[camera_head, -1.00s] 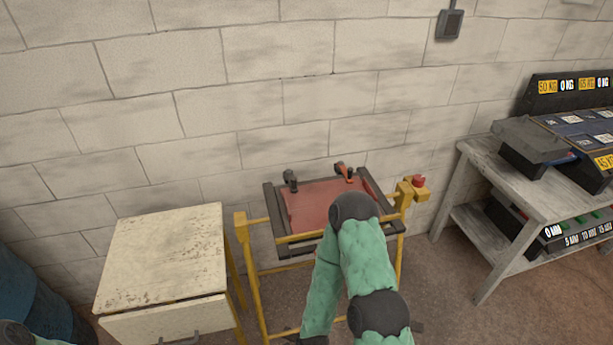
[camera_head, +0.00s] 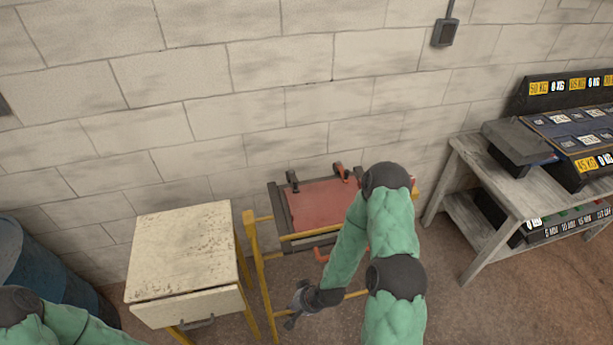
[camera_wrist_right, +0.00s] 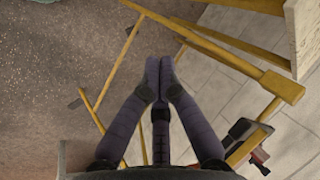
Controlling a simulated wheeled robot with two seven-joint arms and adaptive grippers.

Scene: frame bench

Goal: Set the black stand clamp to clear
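The black stand clamp (camera_head: 292,181) stands at the back left corner of the reddish panel (camera_head: 318,204) on the yellow-framed bench in the head view. A similar orange-red clamp (camera_head: 342,173) is at the back edge, to its right. My right gripper (camera_head: 294,312) is low in front of the bench, well apart from the black clamp. In the right wrist view its fingertips (camera_wrist_right: 160,62) meet with nothing visible between them. My left arm shows at the lower left, but its gripper is out of view.
A worn cream cabinet (camera_head: 183,248) stands left of the bench, near my right gripper. A blue barrel (camera_head: 45,265) is at far left. A grey shelf table (camera_head: 520,190) with labelled racks is at right. An orange part (camera_head: 321,254) shows below the panel's front edge.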

